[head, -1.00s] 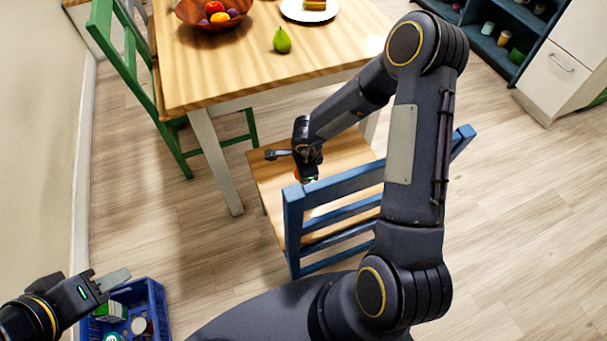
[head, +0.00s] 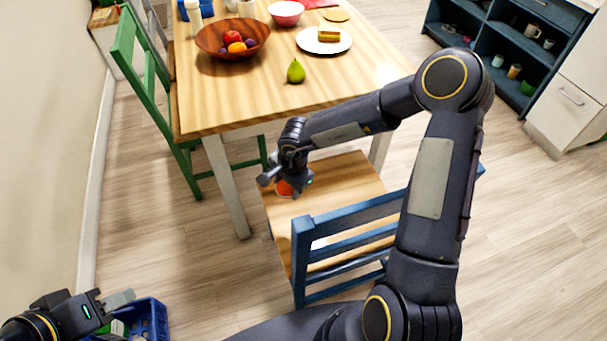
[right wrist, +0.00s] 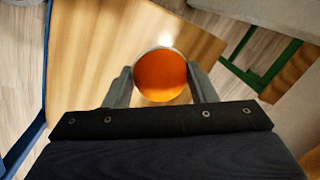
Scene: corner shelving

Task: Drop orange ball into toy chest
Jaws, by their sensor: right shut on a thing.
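The orange ball (head: 285,188) is between the fingers of my right gripper (head: 276,182), over the wooden seat of the blue chair. In the right wrist view the ball (right wrist: 161,75) sits between the two grey fingers of my right gripper (right wrist: 162,85), which is shut on it. My left gripper (head: 122,299) is at the lower left, above a blue crate; its finger opening is not clear. I see nothing that I can surely call the toy chest.
The blue crate (head: 157,315) at the lower left holds items, partly hidden by my left arm. The blue chair (head: 350,225) stands before the table (head: 240,100), which bears a fruit bowl (head: 228,47), a pear (head: 296,71) and a plate (head: 315,46). Open floor lies left and right.

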